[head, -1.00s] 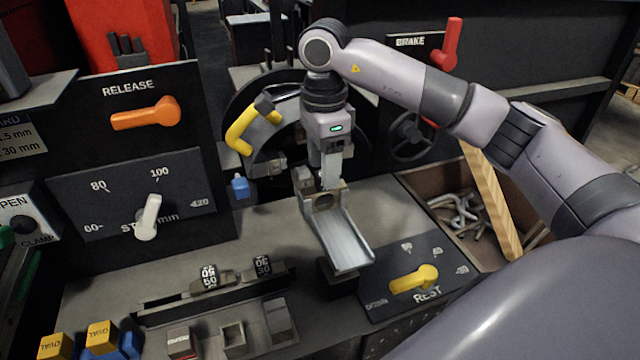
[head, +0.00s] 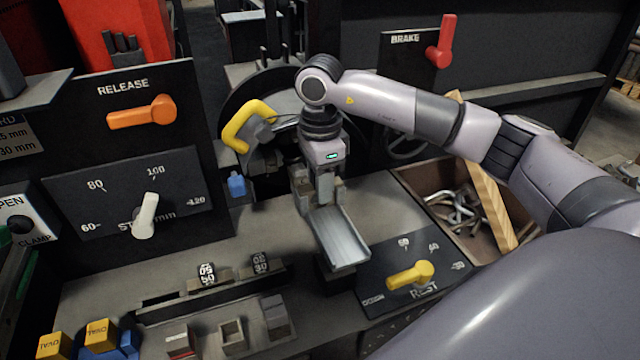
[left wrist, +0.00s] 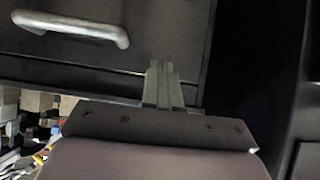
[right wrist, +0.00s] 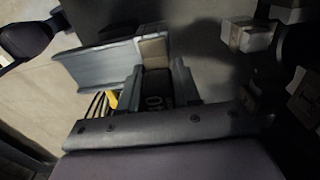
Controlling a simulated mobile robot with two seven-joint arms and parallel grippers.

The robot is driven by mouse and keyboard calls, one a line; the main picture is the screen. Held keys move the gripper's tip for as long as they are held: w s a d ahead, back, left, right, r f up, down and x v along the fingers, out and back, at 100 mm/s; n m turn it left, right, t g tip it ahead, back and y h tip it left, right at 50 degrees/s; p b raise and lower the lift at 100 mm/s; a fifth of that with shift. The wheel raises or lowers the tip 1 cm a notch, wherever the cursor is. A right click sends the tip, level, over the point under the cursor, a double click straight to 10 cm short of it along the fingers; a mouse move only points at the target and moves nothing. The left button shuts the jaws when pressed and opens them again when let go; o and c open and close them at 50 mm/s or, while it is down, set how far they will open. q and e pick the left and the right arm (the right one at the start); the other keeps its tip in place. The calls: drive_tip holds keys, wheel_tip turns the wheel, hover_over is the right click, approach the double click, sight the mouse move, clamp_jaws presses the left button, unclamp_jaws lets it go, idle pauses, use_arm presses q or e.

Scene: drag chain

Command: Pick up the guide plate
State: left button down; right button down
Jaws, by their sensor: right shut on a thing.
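The head view hides most of this piece behind the gripper. A tan post (right wrist: 153,48) stands right at the piece. My left gripper (left wrist: 162,85) shows only in the left wrist view, its fingers together and empty in front of a dark panel.
A yellow lever (head: 410,275) on the REST panel is right of the channel. A wooden bin (head: 410,180) with metal links is behind it. Number wheels (head: 207,274) and small blocks are front left. A yellow curved handle (head: 240,128) is near the arm.

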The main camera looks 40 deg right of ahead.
drive_tip(key=shift+r, duration=0.15)
wheel_tip(320, 180, up, 20)
drive_tip(key=p, duration=0.3)
idle(0.4)
drive_tip(key=c, duration=1.7)
unclamp_jaws()
clamp_jaws()
drive_tip(key=w+a+f+b, duration=0.1)
drive_tip(key=a+f+b, duration=0.1)
drive_tip(key=a+f, duration=0.5)
drive_tip(key=w+a+f+b, duration=0.1)
drive_tip(key=a+f+b, duration=0.2)
drive_tip(key=a+f, duration=0.5)
drive_tip(key=w+a+f+b, duration=0.2)
drive_tip(key=a+f, duration=0.6)
drive_tip(key=a, duration=0.9)
drive_tip(key=shift+a+f+b, duration=0.15)
drive_tip(key=shift+b, duration=0.3)
